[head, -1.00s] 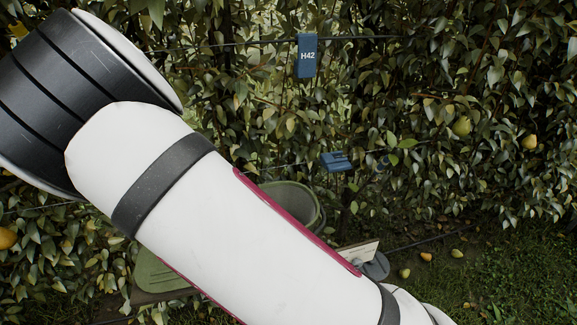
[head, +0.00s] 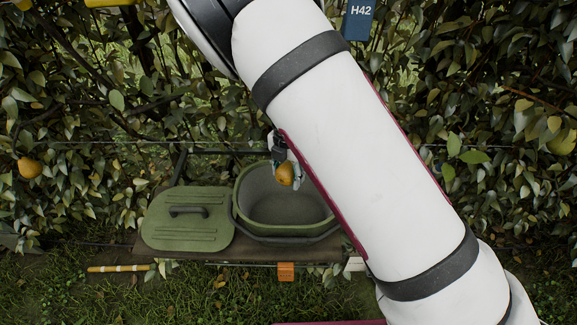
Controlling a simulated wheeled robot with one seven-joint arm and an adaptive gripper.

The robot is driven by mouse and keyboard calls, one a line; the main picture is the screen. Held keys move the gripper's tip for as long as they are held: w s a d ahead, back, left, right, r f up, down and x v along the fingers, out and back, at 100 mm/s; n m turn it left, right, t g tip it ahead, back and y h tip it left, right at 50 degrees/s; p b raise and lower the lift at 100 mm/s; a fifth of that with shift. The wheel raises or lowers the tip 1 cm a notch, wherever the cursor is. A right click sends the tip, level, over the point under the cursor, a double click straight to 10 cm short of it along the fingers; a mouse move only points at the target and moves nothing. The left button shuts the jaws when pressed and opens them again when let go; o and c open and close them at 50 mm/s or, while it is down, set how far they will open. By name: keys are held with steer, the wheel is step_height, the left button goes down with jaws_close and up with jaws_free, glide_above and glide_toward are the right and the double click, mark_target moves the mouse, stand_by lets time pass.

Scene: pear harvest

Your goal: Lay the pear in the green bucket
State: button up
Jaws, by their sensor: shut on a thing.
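The pear (head: 286,176) is small and yellow-brown. My gripper (head: 284,165) is shut on it, and the pear hangs below the fingers. In the head view, the pear appears in front of the open mouth of the green bucket (head: 240,207), toward its upper middle. I cannot tell how high above the bucket it is. The bucket looks empty inside where it shows. My white arm covers the bucket's right side and part of my gripper.
A green lid (head: 187,232) with a dark handle lies left of the bucket on a low bench (head: 200,253). An orange tag (head: 286,271) hangs at its front. Leafy hedge stands behind, with another pear (head: 29,168) at left. A blue H42 sign (head: 360,20) hangs above.

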mark_target(287, 219)
steer(key=shift+f+b, duration=3.15)
steer(key=shift+f, duration=6.6)
steer(key=shift+f, duration=0.4)
steer(key=o, duration=1.3)
steer(key=shift+o, duration=0.2)
step_height(287, 219, up, 12)
